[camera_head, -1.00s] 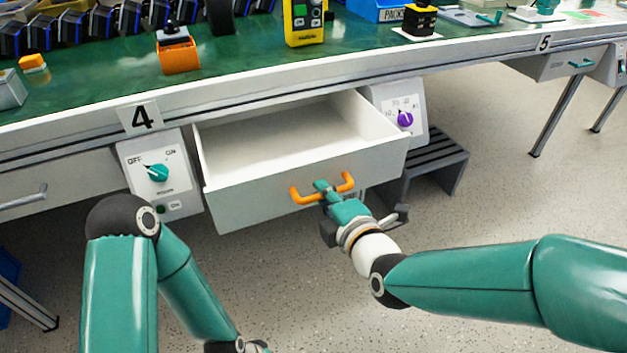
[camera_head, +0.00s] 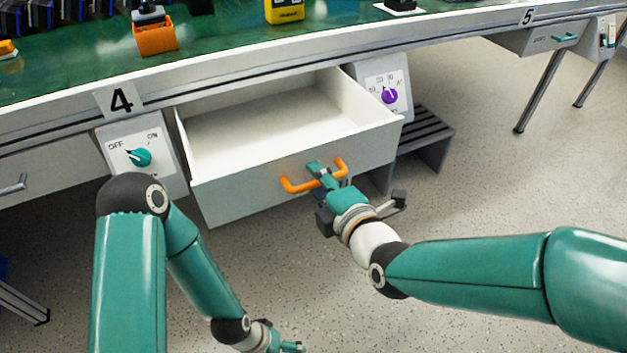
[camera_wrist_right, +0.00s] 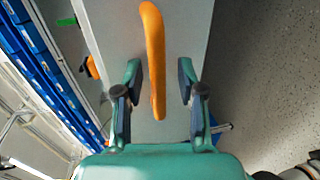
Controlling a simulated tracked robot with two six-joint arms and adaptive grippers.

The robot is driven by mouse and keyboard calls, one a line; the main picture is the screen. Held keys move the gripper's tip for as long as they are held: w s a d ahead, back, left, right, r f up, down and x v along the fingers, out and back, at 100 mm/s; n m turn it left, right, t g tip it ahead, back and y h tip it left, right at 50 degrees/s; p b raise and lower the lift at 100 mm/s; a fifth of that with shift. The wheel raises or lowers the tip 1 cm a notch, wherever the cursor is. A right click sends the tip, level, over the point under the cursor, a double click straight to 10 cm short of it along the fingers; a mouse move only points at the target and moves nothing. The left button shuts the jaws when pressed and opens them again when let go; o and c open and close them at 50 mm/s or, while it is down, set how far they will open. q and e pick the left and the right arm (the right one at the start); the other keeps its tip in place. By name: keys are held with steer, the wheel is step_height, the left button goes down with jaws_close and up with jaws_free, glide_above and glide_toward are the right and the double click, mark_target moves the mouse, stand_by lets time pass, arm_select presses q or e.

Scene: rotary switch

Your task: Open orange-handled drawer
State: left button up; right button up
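The drawer (camera_head: 245,188) under the bench stands pulled well out, its white inside empty. Its orange handle (camera_head: 288,187) is on the front face. My right gripper (camera_head: 318,172) is at the handle's middle. In the right wrist view, the orange handle (camera_wrist_right: 152,40) lies between the two fingers of my right gripper (camera_wrist_right: 158,80), with a gap on each side, so the gripper is open around it. My left gripper (camera_head: 292,347) hangs low at the bottom edge, partly cut off; its finger opening is not clear.
A panel with a teal OFF/ON knob (camera_head: 139,157) is left of the drawer, and one with a purple dial (camera_head: 389,95) right of it. A dark slatted step (camera_head: 425,135) stands beside the drawer. The green bench top (camera_head: 220,50) is above. Floor in front is clear.

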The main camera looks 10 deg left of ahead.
steer(key=v, duration=0.7)
steer(key=shift+s+d, duration=0.2)
stand_by(0.4)
